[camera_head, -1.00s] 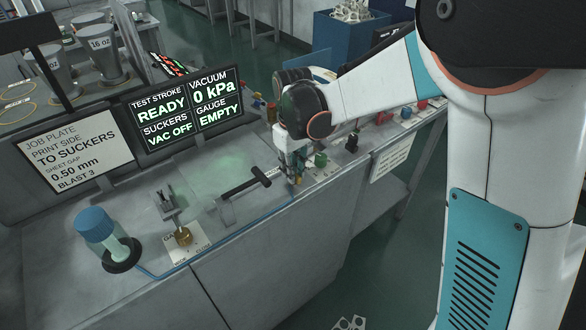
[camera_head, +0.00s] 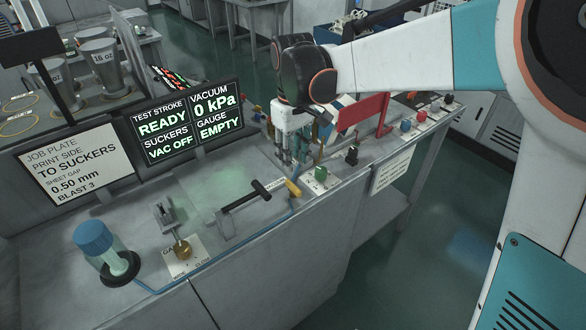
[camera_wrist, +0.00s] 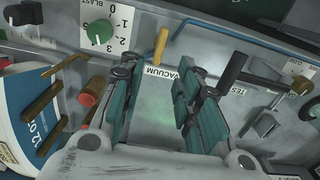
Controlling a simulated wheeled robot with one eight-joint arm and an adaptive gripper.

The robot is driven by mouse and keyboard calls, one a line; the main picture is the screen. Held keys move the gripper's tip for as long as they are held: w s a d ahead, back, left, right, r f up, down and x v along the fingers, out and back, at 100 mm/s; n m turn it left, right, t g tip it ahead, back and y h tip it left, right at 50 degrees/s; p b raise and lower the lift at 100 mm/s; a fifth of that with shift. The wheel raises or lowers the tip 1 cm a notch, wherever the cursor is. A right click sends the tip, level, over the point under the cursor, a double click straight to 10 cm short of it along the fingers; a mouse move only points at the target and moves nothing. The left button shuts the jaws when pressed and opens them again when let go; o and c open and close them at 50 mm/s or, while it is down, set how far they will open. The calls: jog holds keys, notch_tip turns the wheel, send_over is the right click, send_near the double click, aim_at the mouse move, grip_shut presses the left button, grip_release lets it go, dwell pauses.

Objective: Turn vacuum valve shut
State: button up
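The vacuum valve has a yellow lever (camera_head: 293,187) on the bench near its front edge, between the black T-handle and the green knob. In the wrist view the lever (camera_wrist: 161,43) points away from the "VACUUM" label (camera_wrist: 160,74). The screen (camera_head: 187,117) reads "VACUUM 0 kPa", "VAC OFF" and "GAUGE EMPTY". My gripper (camera_head: 289,158) is above the bench, just behind the lever in the head view. In the wrist view my gripper (camera_wrist: 158,80) is open, its teal pads apart with nothing between them. The lever lies beyond the fingertips, apart from them.
A green knob (camera_head: 320,174) on the blast dial sits right of the lever. The black T-handle (camera_head: 246,196) is left of it. A gauge with a brass base (camera_head: 181,249) and a blue-capped cylinder (camera_head: 96,240) stand farther left. A red panel (camera_head: 362,112) is right of my gripper.

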notch_tip(320, 180, up, 2)
jog(key=shift+r, duration=0.1)
dwell(0.4)
jog(key=d+m, duration=0.1)
jog(key=d, duration=0.5)
jog(key=s+d+m+t, duration=0.3)
jog(key=s+d, duration=0.2)
jog(key=s, duration=0.5)
jog(key=s+d+m+t, duration=0.3)
jog(key=s+d+t, duration=0.1)
jog(key=s, duration=0.7)
jog(key=shift+d+r, duration=0.45)
jog(key=shift+d, duration=0.4)
